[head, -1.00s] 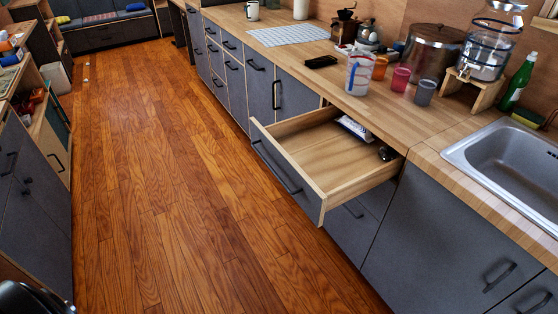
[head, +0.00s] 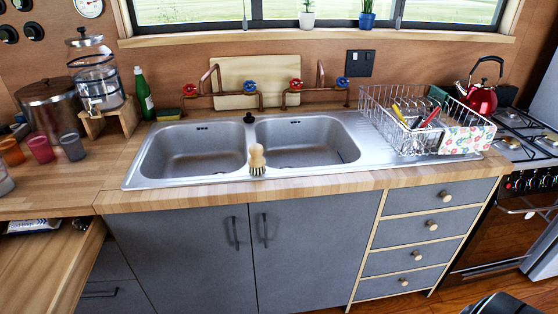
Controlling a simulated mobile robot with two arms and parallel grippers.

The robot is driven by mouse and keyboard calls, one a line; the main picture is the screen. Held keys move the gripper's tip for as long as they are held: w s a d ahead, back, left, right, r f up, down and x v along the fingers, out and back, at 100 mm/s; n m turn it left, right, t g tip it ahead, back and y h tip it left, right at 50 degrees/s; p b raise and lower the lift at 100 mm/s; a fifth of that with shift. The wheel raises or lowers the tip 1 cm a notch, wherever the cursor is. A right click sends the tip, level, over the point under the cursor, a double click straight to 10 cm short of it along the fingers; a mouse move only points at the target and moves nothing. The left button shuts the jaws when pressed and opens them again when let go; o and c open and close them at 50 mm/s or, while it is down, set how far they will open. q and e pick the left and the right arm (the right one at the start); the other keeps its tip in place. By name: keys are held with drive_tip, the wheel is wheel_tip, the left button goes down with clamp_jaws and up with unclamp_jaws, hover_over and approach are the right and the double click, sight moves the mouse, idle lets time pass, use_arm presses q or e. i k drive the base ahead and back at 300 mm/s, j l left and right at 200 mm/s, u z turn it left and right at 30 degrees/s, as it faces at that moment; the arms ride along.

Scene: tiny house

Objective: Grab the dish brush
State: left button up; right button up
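The dish brush (head: 257,160) has a round wooden head and pale bristles. It stands at the front rim of the double steel sink (head: 190,186), by the divider between the two basins. Nothing is holding it. Neither of my grippers' fingers show in the head view. A dark rounded shape at the bottom right edge is too cut off to identify.
A wire dish rack (head: 400,137) stands right of the sink, with a red kettle (head: 482,97) beyond it. A green bottle (head: 144,92) and water dispenser (head: 98,85) stand left. An open drawer (head: 45,265) juts out at lower left.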

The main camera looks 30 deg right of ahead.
sight(256, 162)
drive_tip(key=l+z, duration=0.1)
drive_tip(key=z, duration=0.7)
drive_tip(key=i+j, duration=0.1)
drive_tip(key=j, duration=0.1)
